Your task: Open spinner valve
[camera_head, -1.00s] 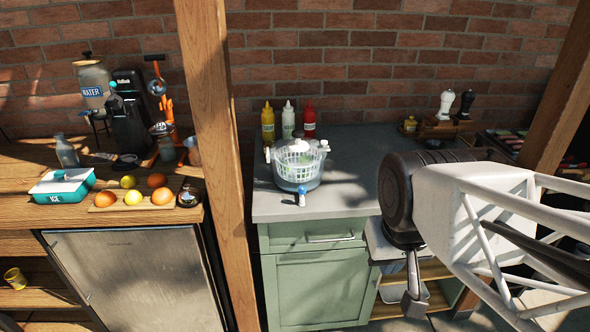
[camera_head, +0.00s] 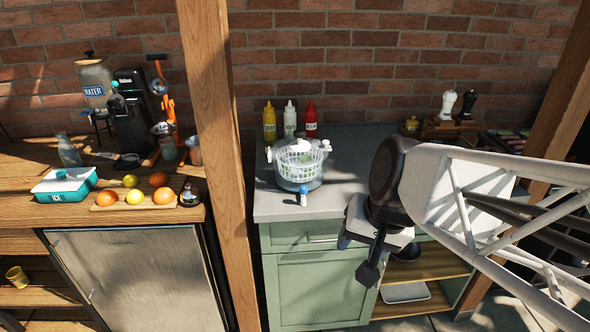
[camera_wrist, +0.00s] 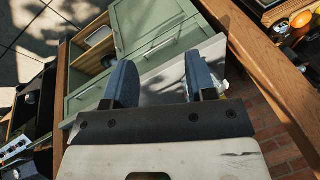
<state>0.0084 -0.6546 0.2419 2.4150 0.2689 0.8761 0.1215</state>
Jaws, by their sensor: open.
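The salad spinner (camera_head: 297,172), a clear bowl with a white basket and green contents, stands on the grey counter near its front left. Its small blue-and-white valve (camera_head: 303,195) sticks out low on the front. My gripper (camera_head: 358,257) is open and empty, in front of the cabinet, to the right of the valve and lower in the picture. In the wrist view, my gripper (camera_wrist: 160,80) shows two separated blue-grey fingers. Something pale sits behind the right finger there, mostly hidden; I cannot tell if it is the spinner.
Mustard (camera_head: 269,122), white (camera_head: 290,119) and red (camera_head: 311,120) bottles stand behind the spinner. A wooden post (camera_head: 213,110) rises to its left. The grey counter (camera_head: 350,150) is clear right of the spinner. Green cabinet doors (camera_head: 318,290) are below.

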